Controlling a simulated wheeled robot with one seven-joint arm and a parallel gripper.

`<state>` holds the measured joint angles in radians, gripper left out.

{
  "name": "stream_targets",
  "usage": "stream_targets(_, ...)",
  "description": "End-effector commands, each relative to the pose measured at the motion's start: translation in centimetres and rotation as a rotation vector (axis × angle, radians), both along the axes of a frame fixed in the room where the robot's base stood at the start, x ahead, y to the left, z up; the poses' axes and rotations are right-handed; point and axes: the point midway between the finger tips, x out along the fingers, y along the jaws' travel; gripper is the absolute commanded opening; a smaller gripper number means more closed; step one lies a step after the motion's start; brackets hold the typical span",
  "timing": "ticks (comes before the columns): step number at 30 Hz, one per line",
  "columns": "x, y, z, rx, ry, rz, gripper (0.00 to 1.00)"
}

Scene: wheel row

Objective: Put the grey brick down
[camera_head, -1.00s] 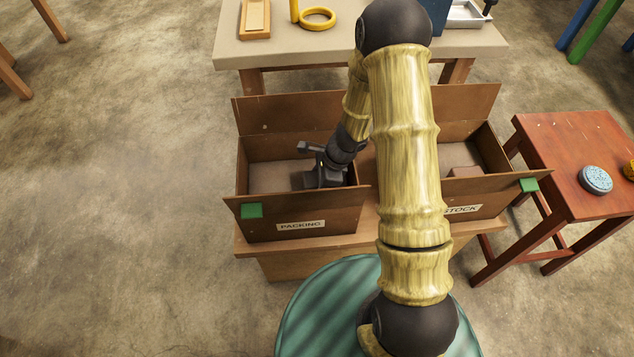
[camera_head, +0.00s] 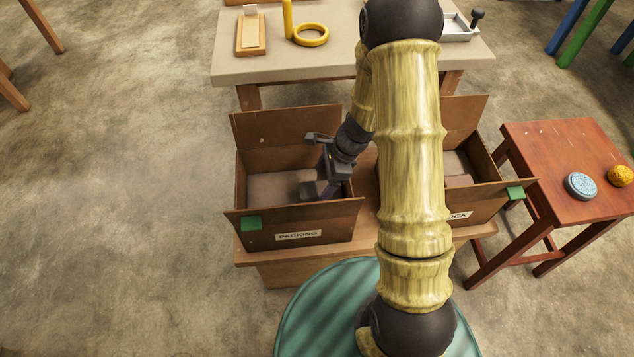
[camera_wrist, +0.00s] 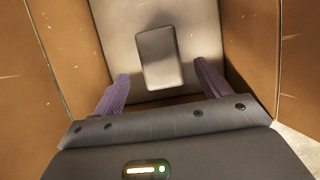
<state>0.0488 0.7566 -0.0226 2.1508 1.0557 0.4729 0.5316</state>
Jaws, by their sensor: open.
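The grey brick (camera_wrist: 158,57) lies on the pale floor of the open cardboard box labelled PACKING (camera_head: 262,222). In the head view a dark grey shape (camera_head: 308,190) by the finger looks like the same brick. My gripper (camera_wrist: 161,80) is open, with one purple finger on either side of the brick's near end in the wrist view and a gap on both sides. In the head view my gripper (camera_head: 326,190) reaches down into the right part of the PACKING box. My wrist hides part of that box.
A second box, its label partly hidden, (camera_head: 478,207) stands to the right behind my arm. A table (camera_head: 350,70) stands behind. The box walls surround my gripper closely.

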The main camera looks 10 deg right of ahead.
Motion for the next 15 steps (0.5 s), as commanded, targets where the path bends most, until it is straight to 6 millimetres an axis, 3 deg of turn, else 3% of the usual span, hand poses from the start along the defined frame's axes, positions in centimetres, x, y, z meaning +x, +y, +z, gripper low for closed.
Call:
stream_targets(1,0.0,-0.4,1.4,0.0,-0.001,-0.001,0.76)
stream_targets(6,0.0,-1.3,3.3,0.0,0.001,-0.002,0.76)
stream_targets(15,-0.1,-1.5,3.7,0.0,0.001,-0.001,0.76)
